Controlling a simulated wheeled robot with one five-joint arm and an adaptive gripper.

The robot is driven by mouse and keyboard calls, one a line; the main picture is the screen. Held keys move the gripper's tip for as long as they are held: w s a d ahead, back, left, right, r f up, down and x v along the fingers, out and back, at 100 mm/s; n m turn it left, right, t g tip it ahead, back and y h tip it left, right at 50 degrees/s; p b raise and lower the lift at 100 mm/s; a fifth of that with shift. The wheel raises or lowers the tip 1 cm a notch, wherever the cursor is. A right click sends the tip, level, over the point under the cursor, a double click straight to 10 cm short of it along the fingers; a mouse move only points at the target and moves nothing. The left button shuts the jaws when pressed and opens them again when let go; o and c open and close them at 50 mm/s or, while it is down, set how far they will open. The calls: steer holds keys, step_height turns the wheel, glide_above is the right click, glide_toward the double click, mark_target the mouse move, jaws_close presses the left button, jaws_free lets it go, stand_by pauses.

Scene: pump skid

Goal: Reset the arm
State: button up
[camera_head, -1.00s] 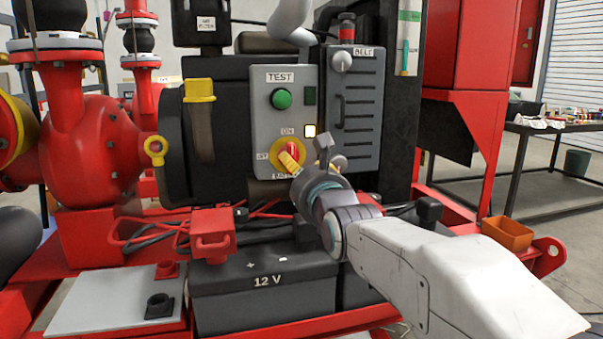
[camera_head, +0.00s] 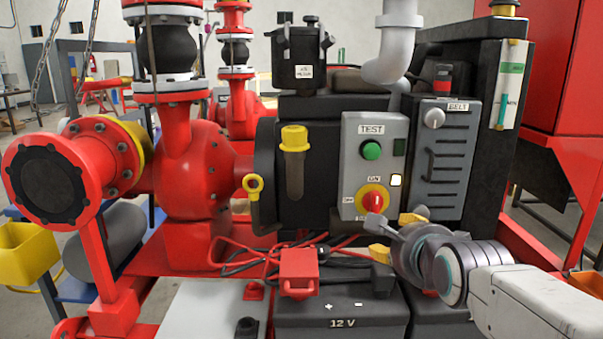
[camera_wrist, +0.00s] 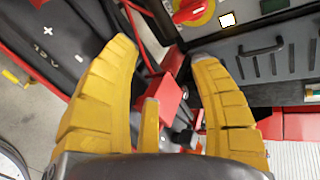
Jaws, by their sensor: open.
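My gripper (camera_head: 396,235) is at the lower right of the control panel in the head view, in front of the skid and above the right side of the 12 V battery (camera_head: 340,315). Its yellow fingers (camera_wrist: 168,85) are spread in the wrist view, with nothing held between them. Behind the gap are a red clamp-like part (camera_wrist: 172,97) and dark cables. My white arm reaches in from the lower right. The grey TEST panel (camera_head: 352,150) has a green button (camera_head: 371,150) and a red rotary switch on a yellow disc (camera_head: 373,199). The gripper is apart from the switch.
The grey BELT panel (camera_head: 447,155) stands right of the test panel. A red clamp (camera_head: 298,272) and cables lie on the battery. A red pump (camera_head: 195,180) and flanged pipe (camera_head: 50,180) stand left. A red cabinet post (camera_head: 590,200) is at the right.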

steer(key=s+r+n+g+p, duration=0.4)
steer(key=s+n+p, duration=0.6)
steer(key=s+p, duration=0.1)
steer(key=s+r+n+g+p, duration=0.4)
steer(key=s+n+g+p, duration=0.1)
steer(key=s+n+p, duration=0.6)
steer(key=shift+s+d+p, duration=0.15)
steer(key=shift+s+p, duration=0.5)
steer(key=shift+s, duration=0.75)
steer(key=shift+c, duration=0.2)
